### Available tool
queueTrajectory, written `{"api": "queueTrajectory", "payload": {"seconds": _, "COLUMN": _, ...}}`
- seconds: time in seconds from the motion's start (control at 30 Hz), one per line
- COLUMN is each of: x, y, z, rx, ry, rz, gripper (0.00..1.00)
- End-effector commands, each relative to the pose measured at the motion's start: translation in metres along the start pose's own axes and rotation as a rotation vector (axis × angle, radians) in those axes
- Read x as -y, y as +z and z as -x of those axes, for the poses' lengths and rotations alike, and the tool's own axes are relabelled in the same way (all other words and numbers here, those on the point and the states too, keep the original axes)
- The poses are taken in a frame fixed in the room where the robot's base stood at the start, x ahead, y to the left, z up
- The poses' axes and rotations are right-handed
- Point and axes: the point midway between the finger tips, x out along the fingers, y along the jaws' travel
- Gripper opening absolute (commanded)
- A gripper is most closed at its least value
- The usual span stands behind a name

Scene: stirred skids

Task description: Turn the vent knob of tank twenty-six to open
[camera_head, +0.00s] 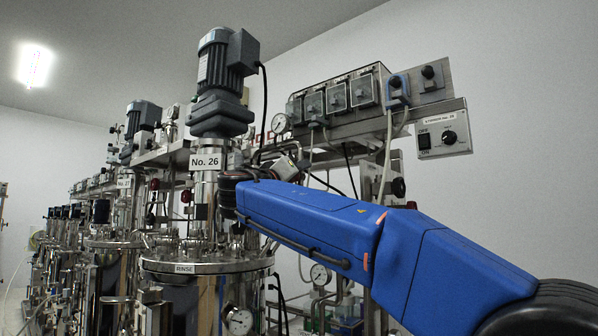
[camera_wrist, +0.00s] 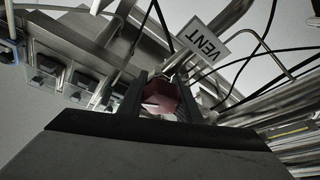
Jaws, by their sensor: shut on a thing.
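Tank twenty-six (camera_head: 160,265) stands in the middle of the head view, under a "No. 26" sign (camera_head: 206,162) and a grey stirrer motor. In the wrist view a dark red knob (camera_wrist: 161,98) sits between the two black fingers of my gripper (camera_wrist: 163,88), which are shut on it. A "VENT" label (camera_wrist: 203,42) hangs just beyond it, rotated in the picture. In the head view my blue arm reaches in from the right to the pipework behind the sign, and the knob and fingers are hidden there. The knob's turned position cannot be told.
A switch box (camera_head: 444,129) and a row of clear-fronted boxes (camera_head: 338,97) are on the frame at upper right. Cables and thin pipes crowd the knob. Tank No. 27 (camera_head: 106,238) stands to the left.

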Motion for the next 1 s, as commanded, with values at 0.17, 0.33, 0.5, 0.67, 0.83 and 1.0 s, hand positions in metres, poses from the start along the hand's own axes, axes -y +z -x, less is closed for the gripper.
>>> {"api": "queueTrajectory", "payload": {"seconds": 0.17, "x": 0.003, "y": 0.000, "z": 0.000, "rx": 0.000, "ry": -0.064, "rz": 0.154, "gripper": 0.09}}
{"api": "queueTrajectory", "payload": {"seconds": 0.33, "x": 0.006, "y": 0.001, "z": 0.001, "rx": -0.001, "ry": -0.125, "rz": 0.299, "gripper": 0.09}}
{"api": "queueTrajectory", "payload": {"seconds": 0.5, "x": 0.009, "y": 0.002, "z": 0.001, "rx": 0.000, "ry": -0.180, "rz": 0.431, "gripper": 0.09}}
{"api": "queueTrajectory", "payload": {"seconds": 0.67, "x": 0.012, "y": 0.003, "z": 0.001, "rx": -0.001, "ry": -0.222, "rz": 0.533, "gripper": 0.09}}
{"api": "queueTrajectory", "payload": {"seconds": 0.83, "x": 0.013, "y": 0.004, "z": 0.002, "rx": 0.000, "ry": -0.254, "rz": 0.609, "gripper": 0.09}}
{"api": "queueTrajectory", "payload": {"seconds": 1.0, "x": 0.014, "y": 0.005, "z": 0.002, "rx": 0.000, "ry": -0.272, "rz": 0.655, "gripper": 0.09}}
